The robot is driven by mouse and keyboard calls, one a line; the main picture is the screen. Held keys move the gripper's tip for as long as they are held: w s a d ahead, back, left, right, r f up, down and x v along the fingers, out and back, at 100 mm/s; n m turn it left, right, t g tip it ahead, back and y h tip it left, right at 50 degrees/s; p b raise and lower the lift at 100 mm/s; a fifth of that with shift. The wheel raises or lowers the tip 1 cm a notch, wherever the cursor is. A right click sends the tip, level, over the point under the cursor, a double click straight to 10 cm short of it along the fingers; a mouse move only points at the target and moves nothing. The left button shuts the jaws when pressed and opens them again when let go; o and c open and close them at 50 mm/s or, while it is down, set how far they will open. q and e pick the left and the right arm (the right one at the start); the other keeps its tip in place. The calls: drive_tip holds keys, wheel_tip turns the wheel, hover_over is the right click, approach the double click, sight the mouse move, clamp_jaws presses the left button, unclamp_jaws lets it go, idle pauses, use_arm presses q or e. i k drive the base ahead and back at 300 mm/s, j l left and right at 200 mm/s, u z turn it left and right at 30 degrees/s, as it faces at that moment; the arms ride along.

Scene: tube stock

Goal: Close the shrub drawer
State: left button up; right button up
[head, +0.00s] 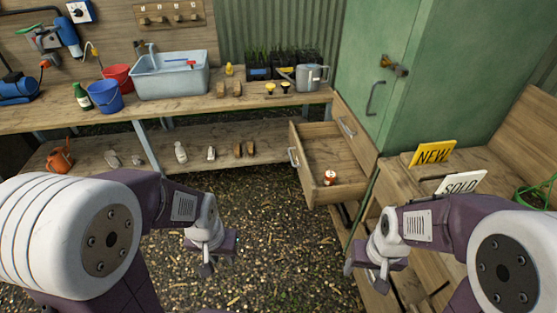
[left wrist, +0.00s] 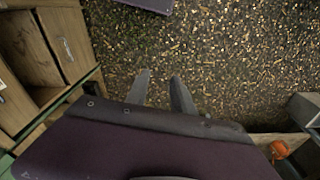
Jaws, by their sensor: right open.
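A wooden drawer (head: 347,190) stands pulled out at the right of the aisle, below the green cabinet. A metal handle (head: 294,157) is on its front. A small red-and-white item (head: 329,177) lies inside it. I see no readable label naming it the shrub drawer. My left gripper (head: 206,268) is over the gravel, left of the drawer and apart from it. Its two fingers stand apart with nothing between them in the left wrist view (left wrist: 160,90). My right gripper (head: 366,276) is open and empty, nearer to me than the drawer, beside the wooden unit.
Another drawer handle (head: 347,127) shows behind the open drawer. A green cabinet (head: 440,60) rises at the right. A yellow NEW sign (head: 434,153) and a white SOLD sign (head: 463,184) stand on the right-hand bench. The gravel floor (head: 270,230) between my arms is clear.

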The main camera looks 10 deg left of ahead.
sight(319, 148)
drive_tip(key=i+j, duration=0.15)
drive_tip(key=i, duration=0.25)
drive_tip(key=i+j, duration=0.15)
drive_tip(key=i, duration=0.2)
drive_tip(key=i+j+z, duration=0.1)
drive_tip(key=i, duration=0.3)
drive_tip(key=j, duration=0.1)
